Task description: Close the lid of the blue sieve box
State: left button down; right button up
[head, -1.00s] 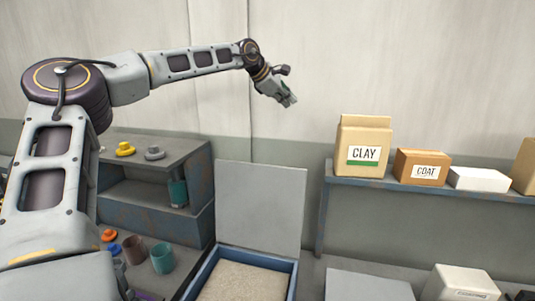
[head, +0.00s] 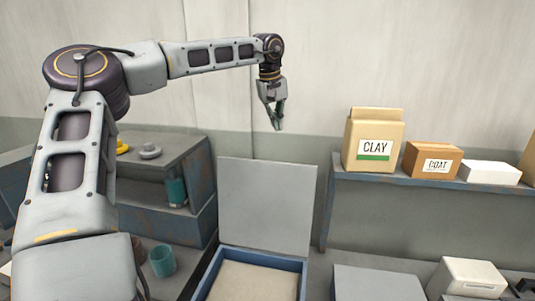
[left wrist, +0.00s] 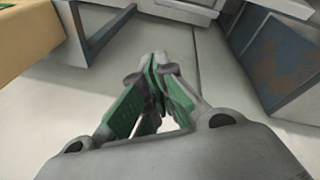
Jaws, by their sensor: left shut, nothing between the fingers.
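The blue sieve box (head: 210,274) stands at the bottom middle of the head view, with pale sandy material (head: 250,284) inside. Its grey lid (head: 265,205) is open and stands upright at the back edge of the box. My left gripper (head: 278,128) is above and behind the lid's top edge, apart from it, pointing down. Its green-padded fingers are shut and empty, as the left wrist view (left wrist: 155,115) also shows. The box's near part is cut off by the frame. My right gripper is not in view.
A shelf (head: 330,215) at right bears a CLAY bag (head: 374,140), a COAT box (head: 432,160) and a white box (head: 490,173). A blue-grey rack (head: 160,215) with teal cups stands left of the box. A grey box (head: 375,284) lies right of it.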

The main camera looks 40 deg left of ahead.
pick_arm(q)
jog(key=s+m, duration=0.1)
jog(key=s+m+g, duration=0.1)
jog(key=m, duration=0.1)
jog(key=a+m, duration=0.1)
jog(key=m, duration=0.1)
jog(key=shift+s+f+g, duration=0.3)
jog(key=shift+s, duration=0.1)
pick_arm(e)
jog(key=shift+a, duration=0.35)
pick_arm(q)
jog(key=shift+d+f, duration=0.1)
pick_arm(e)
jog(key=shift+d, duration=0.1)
pick_arm(q)
jog(key=shift+s+d+f+p, duration=0.15)
jog(key=shift+s+f+p, duration=0.25)
jog(key=shift+f, duration=1.1)
jog(key=shift+s+d+f+p, duration=0.25)
jog(key=shift+f+p, duration=0.4)
jog(key=shift+f, duration=0.8)
jog(key=shift+s+d+f+p, duration=0.1)
jog(key=shift+s+f+p, duration=0.3)
jog(key=shift+f, duration=1.1)
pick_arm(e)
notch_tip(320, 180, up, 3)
